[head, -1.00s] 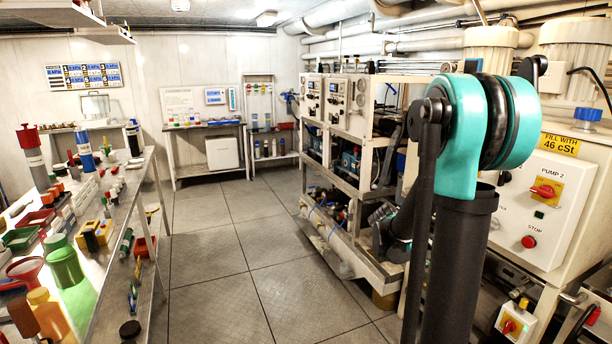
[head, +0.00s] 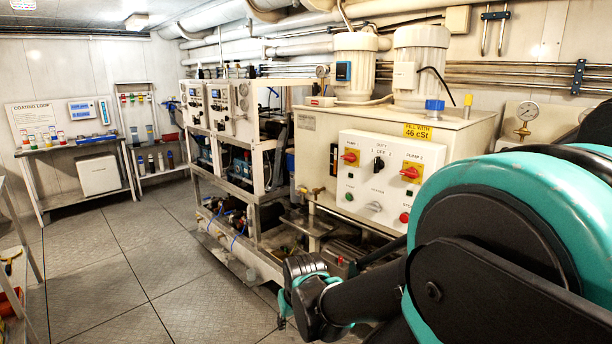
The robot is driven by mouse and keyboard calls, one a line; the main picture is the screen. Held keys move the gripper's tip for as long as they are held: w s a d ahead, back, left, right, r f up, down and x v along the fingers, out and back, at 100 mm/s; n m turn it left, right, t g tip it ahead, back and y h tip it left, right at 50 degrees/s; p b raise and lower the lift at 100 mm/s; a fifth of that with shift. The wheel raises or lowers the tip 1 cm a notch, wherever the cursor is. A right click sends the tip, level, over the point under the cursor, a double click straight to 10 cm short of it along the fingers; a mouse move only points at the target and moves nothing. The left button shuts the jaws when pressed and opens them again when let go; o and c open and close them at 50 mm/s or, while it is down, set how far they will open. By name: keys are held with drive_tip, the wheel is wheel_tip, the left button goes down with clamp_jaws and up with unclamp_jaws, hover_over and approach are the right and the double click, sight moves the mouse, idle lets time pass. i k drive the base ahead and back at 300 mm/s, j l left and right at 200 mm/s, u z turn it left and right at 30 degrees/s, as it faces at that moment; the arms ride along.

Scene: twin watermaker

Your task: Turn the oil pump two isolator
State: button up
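The oil pump two isolator (head: 411,172) is a red rotary handle on a yellow plate, under the "PUMP 2" label. It sits at the upper right of the white control panel (head: 365,192) on the front of the cream cabinet. The exact angle of its handle is hard to read at this size. My arm fills the lower right, with its large teal joint close to the camera and hiding the area right of the panel. A far part of my arm reaches the bottom middle, well below the isolator. No gripper fingers can be made out.
A similar red and yellow pump one switch (head: 349,156) is on the panel's left. A metal equipment rack (head: 238,150) stands left of the cabinet. The tiled floor (head: 120,265) at left is clear.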

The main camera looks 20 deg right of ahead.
sight(412, 173)
drive_tip(key=z, duration=1.25)
